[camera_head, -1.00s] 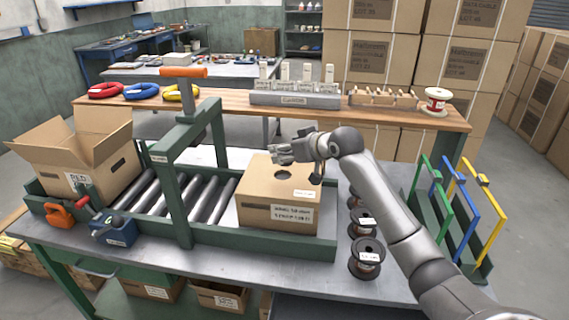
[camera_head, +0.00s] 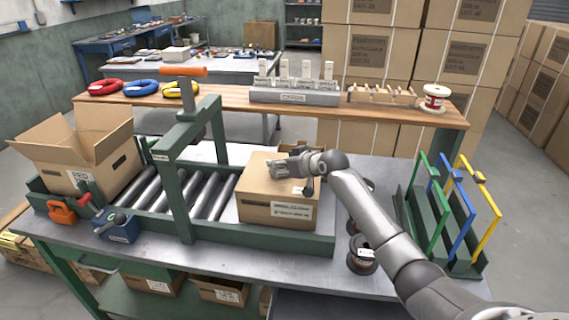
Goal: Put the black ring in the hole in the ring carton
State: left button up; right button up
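The ring carton (camera_head: 268,209) is a closed brown box with white labels, standing at the right end of the roller conveyor. Its top hole is hidden behind my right gripper (camera_head: 277,168), which is low over the carton top, touching or just above it. I cannot tell whether its fingers are open or shut, nor whether they hold anything. No black ring can be made out. A dark part shows just below the wrist, beside the carton's label. My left gripper is not in view.
Dark spools (camera_head: 361,254) stand right of the carton, partly behind my arm. A green post frame (camera_head: 180,195) spans the rollers (camera_head: 206,193). An open carton (camera_head: 72,157) is at left. Red, blue and yellow coils (camera_head: 141,88) lie on the back shelf. Coloured rack frames (camera_head: 463,205) stand right.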

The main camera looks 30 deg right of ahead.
jog(key=o, duration=0.9)
jog(key=shift+f, duration=0.15)
jog(key=shift+r, duration=0.2)
jog(key=b+v, duration=0.1)
jog(key=v, duration=1.1)
jog(key=shift+f+b, duration=0.1)
jog(key=shift+b, duration=0.2)
